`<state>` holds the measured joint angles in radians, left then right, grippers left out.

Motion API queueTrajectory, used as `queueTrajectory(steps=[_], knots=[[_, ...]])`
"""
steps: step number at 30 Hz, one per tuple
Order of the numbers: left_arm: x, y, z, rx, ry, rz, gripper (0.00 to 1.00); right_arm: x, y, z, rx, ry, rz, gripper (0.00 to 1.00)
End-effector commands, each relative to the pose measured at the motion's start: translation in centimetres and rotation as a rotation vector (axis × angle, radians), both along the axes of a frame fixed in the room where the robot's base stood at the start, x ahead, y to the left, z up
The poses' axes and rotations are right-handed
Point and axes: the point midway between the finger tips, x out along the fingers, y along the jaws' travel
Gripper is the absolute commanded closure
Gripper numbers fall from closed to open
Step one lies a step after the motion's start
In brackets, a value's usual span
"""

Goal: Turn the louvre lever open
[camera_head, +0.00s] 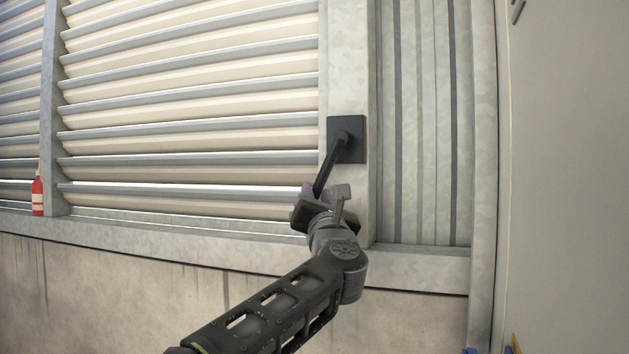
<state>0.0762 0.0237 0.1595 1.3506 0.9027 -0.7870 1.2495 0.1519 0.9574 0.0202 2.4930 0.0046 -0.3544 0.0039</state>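The louvre lever (332,164) is a black handle on a dark square plate (358,151), fixed to the grey metal post right of the louvre. It slants down and to the left from its pivot. My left gripper (325,198) is at the lever's lower end, with its fingers apart on either side of it. The lever's tip is partly hidden at the gripper, and I cannot tell whether the fingers touch it. The louvre (190,120) has wide pale slats, tilted, with dark lines between them. My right gripper is not in view.
A red bottle-shaped thing with a white band (38,194) stands at the far left by a louvre post. A metal ledge (200,235) runs below the louvre above a concrete wall. Ribbed metal panel (425,120) and a plain pale wall (570,180) are on the right.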

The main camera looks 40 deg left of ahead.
Motion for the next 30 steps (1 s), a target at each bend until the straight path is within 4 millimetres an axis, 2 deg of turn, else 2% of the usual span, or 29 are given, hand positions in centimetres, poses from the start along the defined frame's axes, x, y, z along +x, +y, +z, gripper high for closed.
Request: queueTrajectory(steps=[1, 7, 19, 30], knots=[[0.7, 0.6, 0.7, 0.000, 0.003, 0.001, 0.71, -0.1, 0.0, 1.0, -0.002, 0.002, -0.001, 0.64], [2.5, 2.5, 1.7, 0.001, 0.002, 0.001, 0.71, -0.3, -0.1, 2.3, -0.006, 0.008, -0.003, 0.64], [3.2, 3.2, 1.7, 0.001, 0.001, -0.001, 0.71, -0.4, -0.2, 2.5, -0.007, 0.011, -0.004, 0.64], [3.2, 3.2, 1.7, 0.001, 0.001, -0.001, 1.00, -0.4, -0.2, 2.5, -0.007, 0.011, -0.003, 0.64]])
